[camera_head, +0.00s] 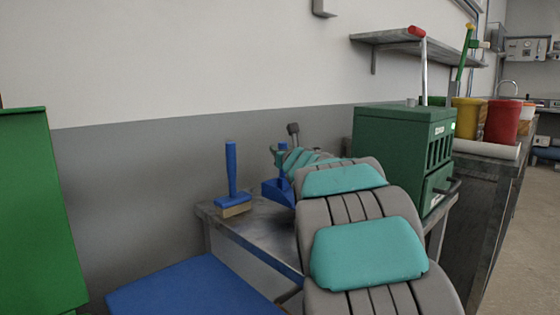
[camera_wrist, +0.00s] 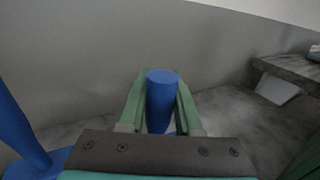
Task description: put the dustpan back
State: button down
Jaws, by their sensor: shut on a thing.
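The blue dustpan (camera_head: 276,191) is at the far side of the grey metal table, partly hidden behind my arm. Its round upright handle (camera_wrist: 162,98) stands between the two green fingers of my gripper (camera_wrist: 161,88) in the wrist view. My gripper (camera_head: 281,158) is shut on that handle. The pan looks at or just above the table top; I cannot tell whether it touches. A blue hand brush (camera_head: 233,185) with an upright handle and pale bristles stands left of the dustpan. A blue upright thing, likely the brush, shows at the left of the wrist view (camera_wrist: 18,128).
The grey metal table (camera_head: 258,226) stands against the wall (camera_head: 140,175). A green toolbox-like cabinet (camera_head: 400,148) stands to the right. A blue panel (camera_head: 190,290) is in front and a green one (camera_head: 35,210) at left. A shelf (camera_head: 410,42) hangs above right.

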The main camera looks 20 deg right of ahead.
jog(key=shift+w+d+f, duration=0.1)
jog(key=shift+w+f, duration=0.1)
jog(key=shift+f, duration=0.7)
jog(key=shift+w+d+f, duration=0.1)
jog(key=shift+w+f, duration=0.1)
jog(key=shift+f, duration=0.7)
jog(key=shift+b, duration=0.3)
jog(key=shift+f, duration=0.15)
jog(key=c, duration=0.6)
grip_release()
jog(key=shift+r, duration=0.2)
jog(key=s, duration=0.4)
jog(key=s+a+b, duration=0.1)
jog(key=s, duration=0.7)
jog(key=shift+a, duration=0.3)
